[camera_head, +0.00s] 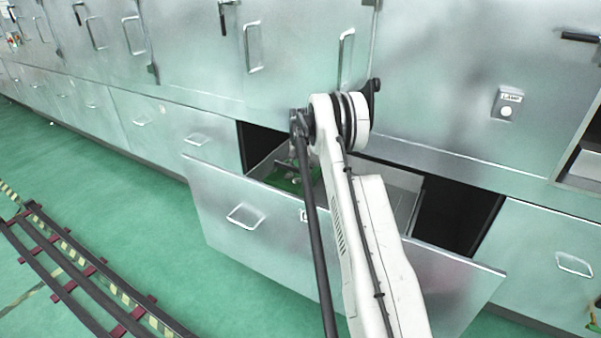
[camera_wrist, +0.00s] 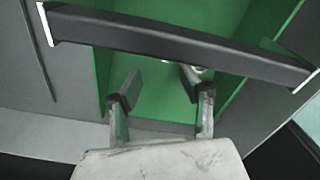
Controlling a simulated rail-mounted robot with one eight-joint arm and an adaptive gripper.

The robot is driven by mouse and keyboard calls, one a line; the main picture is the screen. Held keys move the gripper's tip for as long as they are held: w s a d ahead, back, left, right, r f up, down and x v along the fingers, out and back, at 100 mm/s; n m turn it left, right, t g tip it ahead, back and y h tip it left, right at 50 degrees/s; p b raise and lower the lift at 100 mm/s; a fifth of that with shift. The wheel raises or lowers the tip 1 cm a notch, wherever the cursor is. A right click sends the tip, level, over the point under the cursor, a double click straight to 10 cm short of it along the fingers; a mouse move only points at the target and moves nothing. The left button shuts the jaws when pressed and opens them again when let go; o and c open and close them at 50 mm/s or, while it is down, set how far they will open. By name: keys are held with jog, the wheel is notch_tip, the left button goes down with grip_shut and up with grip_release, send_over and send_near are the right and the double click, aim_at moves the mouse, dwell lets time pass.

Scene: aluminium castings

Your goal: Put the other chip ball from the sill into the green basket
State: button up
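The green basket (camera_wrist: 160,95) fills the middle of the wrist view. In the head view the green basket (camera_head: 285,180) is inside the pulled-out drawer (camera_head: 240,205), partly behind my arm. My gripper (camera_wrist: 160,74) points down into the basket, its two fingers apart with green basket surface visible between them. A small silvery piece (camera_wrist: 200,69) shows by the right finger, under a dark bar; I cannot tell whether it is a chip ball. No chip ball can be made out on a sill in either view.
The dark bar (camera_wrist: 180,45) with pale ends crosses above the basket. Steel cabinets with handles line the wall. An opening (camera_head: 582,165) with a ledge is at the right edge. Rails (camera_head: 80,270) run along the clear green floor at left.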

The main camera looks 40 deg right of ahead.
notch_tip(320, 180, up, 13)
jog(key=p, duration=0.2)
jog(key=s+a+r+n+t, duration=0.1)
jog(key=s+a+r, duration=0.3)
jog(key=a+r, duration=0.4)
jog(key=s+a+r+n+t+h, duration=0.1)
jog(key=s+a+r+n, duration=0.1)
jog(key=s+a+r, duration=0.4)
jog(key=s+a+r+n+t, duration=0.1)
jog(key=a+r, duration=0.8)
jog(key=a, duration=0.1)
jog(key=s+a+r+n+t, duration=0.2)
jog(key=s+a+r+n, duration=0.1)
jog(key=s+a, duration=1.15)
jog(key=s+a+f+n+t, duration=0.1)
jog(key=s+a+f, duration=0.1)
jog(key=s, duration=0.6)
jog(key=s+a+f+n+t+y, duration=0.1)
jog(key=s+a+f, duration=0.2)
jog(key=s+f, duration=0.2)
jog(key=s, duration=0.2)
jog(key=shift+s, duration=0.4)
jog(key=shift+f, duration=0.1)
